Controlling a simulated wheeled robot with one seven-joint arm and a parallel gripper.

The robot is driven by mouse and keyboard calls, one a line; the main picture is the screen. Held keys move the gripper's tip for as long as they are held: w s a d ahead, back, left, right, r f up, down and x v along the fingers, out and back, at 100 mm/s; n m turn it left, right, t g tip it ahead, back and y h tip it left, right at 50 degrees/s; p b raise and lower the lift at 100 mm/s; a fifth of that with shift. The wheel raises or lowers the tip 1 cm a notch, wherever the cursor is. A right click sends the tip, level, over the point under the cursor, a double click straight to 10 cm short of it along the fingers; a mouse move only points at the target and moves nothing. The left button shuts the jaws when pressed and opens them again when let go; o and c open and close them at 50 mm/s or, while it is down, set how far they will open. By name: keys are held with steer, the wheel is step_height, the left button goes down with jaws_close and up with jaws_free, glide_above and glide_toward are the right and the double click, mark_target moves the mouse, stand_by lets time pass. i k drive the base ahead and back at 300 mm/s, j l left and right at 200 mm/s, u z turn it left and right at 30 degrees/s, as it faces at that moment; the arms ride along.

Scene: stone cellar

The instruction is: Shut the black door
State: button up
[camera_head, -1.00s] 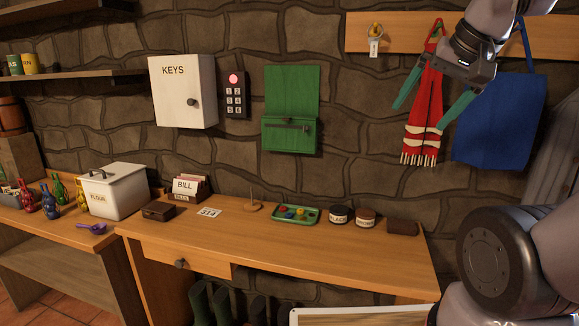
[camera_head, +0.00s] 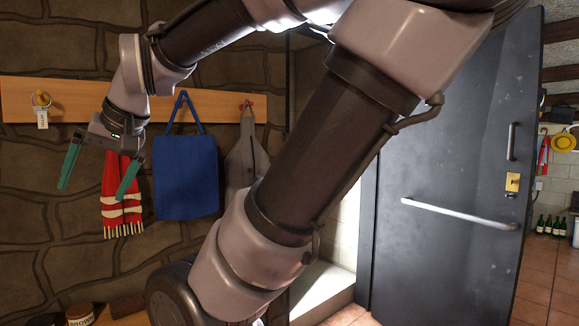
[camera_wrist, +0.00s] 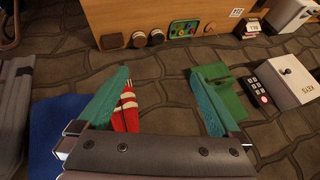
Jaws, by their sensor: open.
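The black door (camera_head: 440,240) stands open at the right of the head view, with a doorway and lit white wall beside its left edge. A long pale horizontal bar (camera_head: 459,214) crosses it. Near its right edge are a dark upright pull (camera_head: 511,142) and a brass lock plate (camera_head: 513,183). My gripper (camera_head: 93,190) is open and empty at the left, in front of the stone wall and red scarf, well apart from the door. In the wrist view my gripper (camera_wrist: 166,100) shows two spread green fingers. My arm hides part of the doorway.
A peg rail (camera_head: 75,97) holds a key tag (camera_head: 42,117), a red striped scarf (camera_head: 122,200), a blue bag (camera_head: 186,178) and a grey garment (camera_head: 246,160). Past the door are a tiled floor (camera_head: 545,272), green bottles (camera_head: 550,225) and a yellow hat (camera_head: 563,142).

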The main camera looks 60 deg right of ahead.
mark_target(452, 223)
steer(key=z, duration=3.4)
steer(key=i+l+z, duration=0.4)
steer(key=i+z, duration=0.45)
steer(key=i+u, duration=0.25)
steer(key=i, duration=0.8)
steer(key=i+l+u, duration=0.2)
steer(key=i, duration=0.85)
steer(key=i+u, duration=0.1)
steer(key=i, duration=1.9)
steer(key=i+j+u, duration=0.1)
steer(key=i+u, duration=0.8)
steer(key=i+l+u, duration=0.3)
steer(key=i+u, duration=0.3)
steer(key=u, duration=2.65)
